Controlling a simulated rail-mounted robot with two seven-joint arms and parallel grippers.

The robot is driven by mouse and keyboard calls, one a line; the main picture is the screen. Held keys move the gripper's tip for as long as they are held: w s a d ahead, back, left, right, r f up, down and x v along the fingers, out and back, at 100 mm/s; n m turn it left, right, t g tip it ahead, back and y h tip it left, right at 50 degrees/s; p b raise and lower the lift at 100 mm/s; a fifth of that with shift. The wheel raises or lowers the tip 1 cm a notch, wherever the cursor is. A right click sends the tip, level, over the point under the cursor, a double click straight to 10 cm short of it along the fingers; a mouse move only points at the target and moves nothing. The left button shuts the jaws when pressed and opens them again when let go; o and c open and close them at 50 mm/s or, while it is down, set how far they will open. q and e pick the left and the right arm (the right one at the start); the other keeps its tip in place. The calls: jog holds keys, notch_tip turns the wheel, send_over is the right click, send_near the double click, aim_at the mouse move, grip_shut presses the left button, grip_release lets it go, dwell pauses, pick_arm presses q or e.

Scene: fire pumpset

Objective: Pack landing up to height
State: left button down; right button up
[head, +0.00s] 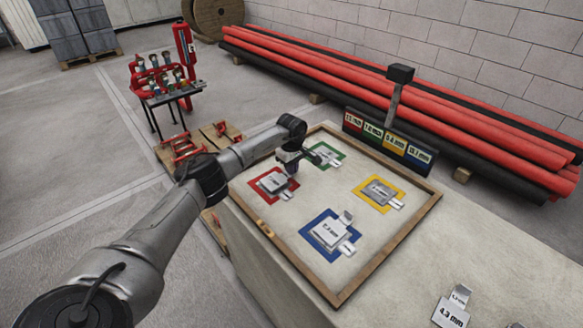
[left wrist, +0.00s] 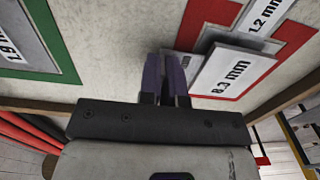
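A wood-framed tray (head: 387,258) on the pale bench holds labelled plates on coloured squares: red (head: 251,185), green (head: 338,148), yellow (head: 361,200) and blue (head: 309,243). A plate pile (head: 328,233) with a raised tab lies on blue. My left gripper (head: 289,176) is low beside the red square's plates (head: 271,184). In the left wrist view, its two dark fingers (left wrist: 165,78) stand close together beside a plate marked 8.3 mm (left wrist: 232,70). A narrow gap shows between them; whether they grip anything is unclear. My right gripper is not in view.
A colour-coded label board (head: 387,142) stands behind the tray, near a grey post with a black head (head: 400,75). A 4.3 mm plate (head: 451,314) lies on the bench at front right. Red and black pipes (head: 400,100) lie behind. A red stand (head: 165,88) is at left.

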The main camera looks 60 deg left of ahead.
pick_arm(q)
jog(key=shift+f, duration=0.35)
jog(key=c, duration=1.2)
grip_release()
jog(key=shift+r+p, duration=2.35)
jog(key=shift+r, duration=4.55)
